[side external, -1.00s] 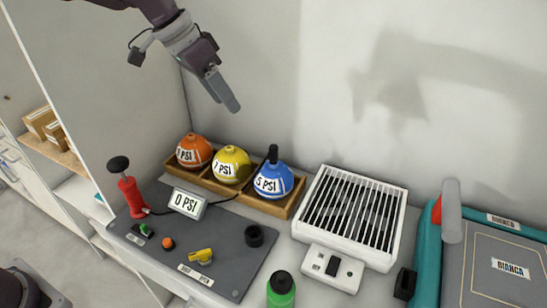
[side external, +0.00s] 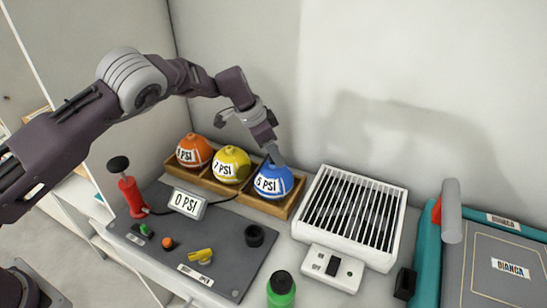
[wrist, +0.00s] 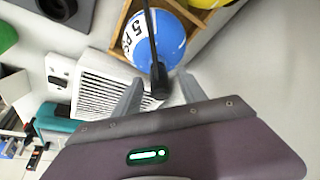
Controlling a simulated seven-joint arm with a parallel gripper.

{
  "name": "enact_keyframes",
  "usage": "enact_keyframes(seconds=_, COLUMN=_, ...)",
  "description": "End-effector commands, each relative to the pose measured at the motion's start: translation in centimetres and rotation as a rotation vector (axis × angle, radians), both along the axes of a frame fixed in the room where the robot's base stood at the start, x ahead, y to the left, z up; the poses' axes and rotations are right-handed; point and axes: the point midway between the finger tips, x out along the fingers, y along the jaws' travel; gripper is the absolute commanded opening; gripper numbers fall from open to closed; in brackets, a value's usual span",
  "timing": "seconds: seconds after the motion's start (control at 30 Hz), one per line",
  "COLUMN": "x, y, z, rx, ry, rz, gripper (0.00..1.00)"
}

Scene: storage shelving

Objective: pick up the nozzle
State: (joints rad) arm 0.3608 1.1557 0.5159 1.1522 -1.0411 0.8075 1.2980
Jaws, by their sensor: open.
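A black nozzle (wrist: 158,78) on a dark stem shows over the blue ball (wrist: 165,42) in the wrist view. My gripper (wrist: 158,84) is open, with one finger on each side of the nozzle's end. I cannot tell whether the fingers touch it. In the side view my gripper (side external: 274,157) is at the top of the blue ball (side external: 272,183), marked 5 PSI, and hides the nozzle there.
Yellow (side external: 231,165) and orange (side external: 193,151) balls sit left of the blue one in a wooden tray (side external: 283,209). A red pump (side external: 131,196), a 0 PSI gauge (side external: 187,203) and a white slatted box (side external: 352,215) stand close by. A green bottle (side external: 281,290) is in front.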

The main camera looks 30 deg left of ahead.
Motion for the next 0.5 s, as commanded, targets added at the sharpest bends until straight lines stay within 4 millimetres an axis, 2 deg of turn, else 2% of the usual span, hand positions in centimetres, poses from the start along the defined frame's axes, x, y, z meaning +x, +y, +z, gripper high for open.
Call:
enact_keyframes(seconds=0.03, x=0.00, y=0.00, z=0.01, rx=0.000, ry=0.000, rz=0.000, gripper=0.45)
enact_keyframes(seconds=0.27, x=-0.02, y=0.02, z=0.03, rx=0.000, ry=0.000, rz=0.001, gripper=0.00)
enact_keyframes(seconds=0.5, x=-0.01, y=0.01, z=0.07, rx=0.000, ry=0.000, rz=0.001, gripper=0.00)
